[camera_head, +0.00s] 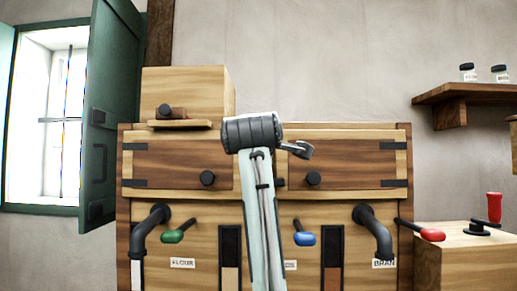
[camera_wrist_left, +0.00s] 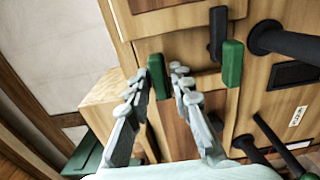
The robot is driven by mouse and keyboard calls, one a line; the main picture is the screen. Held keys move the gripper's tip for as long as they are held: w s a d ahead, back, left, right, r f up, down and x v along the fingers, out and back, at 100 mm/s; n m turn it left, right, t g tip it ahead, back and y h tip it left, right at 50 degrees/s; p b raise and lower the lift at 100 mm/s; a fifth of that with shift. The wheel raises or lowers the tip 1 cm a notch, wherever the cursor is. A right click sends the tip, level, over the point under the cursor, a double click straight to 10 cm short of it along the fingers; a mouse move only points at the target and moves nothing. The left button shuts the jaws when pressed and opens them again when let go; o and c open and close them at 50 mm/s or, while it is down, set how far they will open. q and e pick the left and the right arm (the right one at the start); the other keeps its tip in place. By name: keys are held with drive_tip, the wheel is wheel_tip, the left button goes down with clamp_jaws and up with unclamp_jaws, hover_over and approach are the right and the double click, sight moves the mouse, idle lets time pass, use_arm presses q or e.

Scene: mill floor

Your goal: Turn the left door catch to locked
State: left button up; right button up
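My left gripper (camera_wrist_left: 160,73) is open in the left wrist view. Its two grey fingers stand apart on either side of a green bar (camera_wrist_left: 157,77) on the cabinet front; I cannot tell whether they touch it. A second green bar (camera_wrist_left: 232,63) stands beside a black piece (camera_wrist_left: 217,35), outside the fingers. Which green bar belongs to the left door catch is unclear. In the head view, my arm (camera_head: 252,131) covers the middle between the left door (camera_head: 160,165) and the right door (camera_head: 345,163), hiding the catches and fingertips. My right gripper is not in view.
Black pipes (camera_head: 152,224) (camera_head: 376,230) jut from the cabinet below the doors, near a green lever (camera_head: 172,237), a blue lever (camera_head: 304,239) and a red lever (camera_head: 432,235). A wooden box (camera_head: 190,92) sits on top. A green shutter (camera_head: 112,105) stands at left.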

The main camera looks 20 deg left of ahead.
use_arm(q)
drive_tip(key=v, duration=0.7)
drive_tip(key=shift+s, duration=0.3)
